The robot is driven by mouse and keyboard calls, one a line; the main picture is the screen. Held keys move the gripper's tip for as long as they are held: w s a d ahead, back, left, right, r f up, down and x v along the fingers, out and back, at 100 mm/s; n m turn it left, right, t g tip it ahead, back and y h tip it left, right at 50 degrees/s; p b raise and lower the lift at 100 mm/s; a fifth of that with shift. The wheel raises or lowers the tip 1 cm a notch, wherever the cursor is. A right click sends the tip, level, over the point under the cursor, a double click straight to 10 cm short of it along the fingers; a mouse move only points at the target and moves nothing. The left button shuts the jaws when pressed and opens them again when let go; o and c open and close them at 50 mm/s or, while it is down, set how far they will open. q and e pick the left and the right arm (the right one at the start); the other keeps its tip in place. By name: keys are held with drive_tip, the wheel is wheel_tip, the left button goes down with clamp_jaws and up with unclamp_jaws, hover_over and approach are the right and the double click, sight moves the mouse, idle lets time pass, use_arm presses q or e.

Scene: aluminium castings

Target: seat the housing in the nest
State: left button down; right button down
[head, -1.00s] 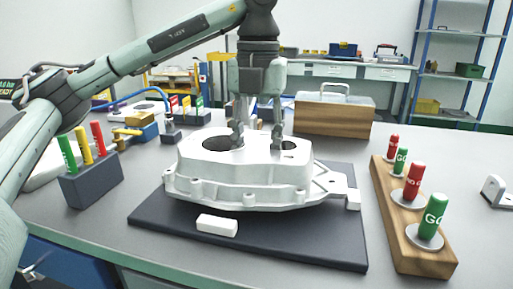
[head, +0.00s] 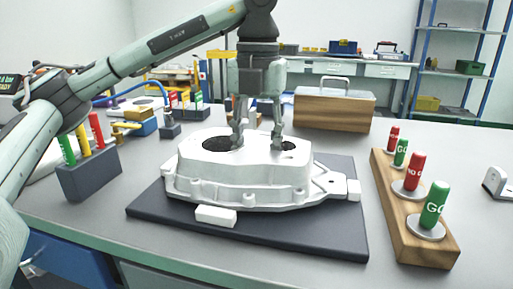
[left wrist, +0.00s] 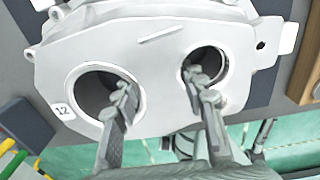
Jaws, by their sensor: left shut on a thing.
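The housing (head: 245,178) is a pale aluminium casting with two round bores and a bolt flange. In the left wrist view the housing (left wrist: 165,60) shows a label reading 12. My left gripper (head: 258,143) has one finger in each bore and is shut on the wall between them; its fingers also show in the left wrist view (left wrist: 161,98). The nest is a dark plate (head: 300,240) with white locating blocks, one at the front (head: 216,216) and one at the right (head: 354,190). The housing sits low between these blocks; its underside contact is hidden. My right gripper is out of view.
A wooden rack (head: 428,250) with red and green gauges stands right of the plate. A dark holder (head: 90,175) with coloured handles stands left. A wooden case (head: 333,112) is behind. Grey table is bare between the plate and both racks.

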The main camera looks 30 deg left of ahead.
sight(256, 145)
use_arm(q)
drive_tip(key=shift+f+b, duration=0.3)
drive_tip(key=shift+f, duration=0.2)
drive_tip(key=c, duration=1.1)
unclamp_jaws()
drive_tip(key=shift+w+a+f, duration=0.1)
drive_tip(key=shift+a, duration=0.05)
drive_tip(key=o, duration=0.3)
wheel_tip(256, 145, up, 12)
drive_tip(key=shift+r, duration=0.1)
